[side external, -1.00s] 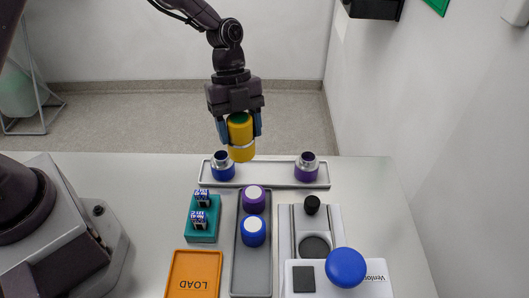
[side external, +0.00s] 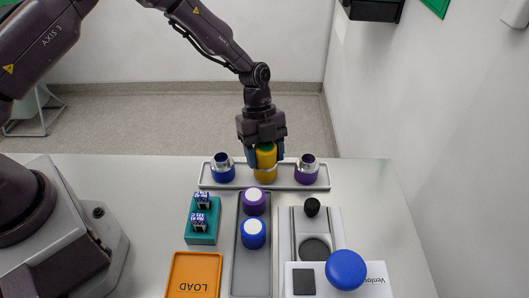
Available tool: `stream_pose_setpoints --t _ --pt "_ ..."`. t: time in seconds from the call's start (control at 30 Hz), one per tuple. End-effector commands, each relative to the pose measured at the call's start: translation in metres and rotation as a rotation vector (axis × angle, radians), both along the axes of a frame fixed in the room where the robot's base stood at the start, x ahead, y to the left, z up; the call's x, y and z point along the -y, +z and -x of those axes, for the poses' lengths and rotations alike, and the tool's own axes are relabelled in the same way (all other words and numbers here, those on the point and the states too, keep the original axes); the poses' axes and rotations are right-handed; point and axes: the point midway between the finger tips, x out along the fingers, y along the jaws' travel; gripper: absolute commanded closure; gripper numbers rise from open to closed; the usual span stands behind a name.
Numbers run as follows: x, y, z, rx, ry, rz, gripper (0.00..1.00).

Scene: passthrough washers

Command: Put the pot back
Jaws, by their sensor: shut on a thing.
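The yellow pot (side external: 265,164) with a green top is between the fingers of my gripper (side external: 266,156), which is shut on it. The pot is upright at the middle of the long grey tray (side external: 208,185) at the back of the table. It stands between a blue pot (side external: 222,172) with a metal neck on the left and a purple pot (side external: 306,172) with a metal neck on the right. Its base appears to be down at the tray, but I cannot tell whether it touches.
A grey tray (side external: 252,278) holds a purple cap (side external: 254,202) and a blue cap (side external: 253,233). A teal block (side external: 203,238) with small labelled vials, an orange LOAD tray (side external: 193,276) and a device with a blue knob (side external: 346,269) stand in front.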

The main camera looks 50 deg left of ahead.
Motion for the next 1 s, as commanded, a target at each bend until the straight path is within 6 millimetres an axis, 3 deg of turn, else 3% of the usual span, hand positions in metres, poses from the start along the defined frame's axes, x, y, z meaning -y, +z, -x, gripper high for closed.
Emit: stream_pose_setpoints --t 0.1,0.13,0.23,0.63,1.0 --pt "0.000 -0.003 0.000 0.000 0.000 0.001 0.79" --pt "0.000 -0.004 0.000 -0.001 0.000 0.001 0.42" --pt "0.000 -0.003 0.000 -0.001 0.000 0.000 0.19" --pt "-0.002 0.006 -0.002 0.002 0.001 0.001 0.19" --pt "-0.028 0.076 -0.015 0.005 0.002 0.000 0.19"
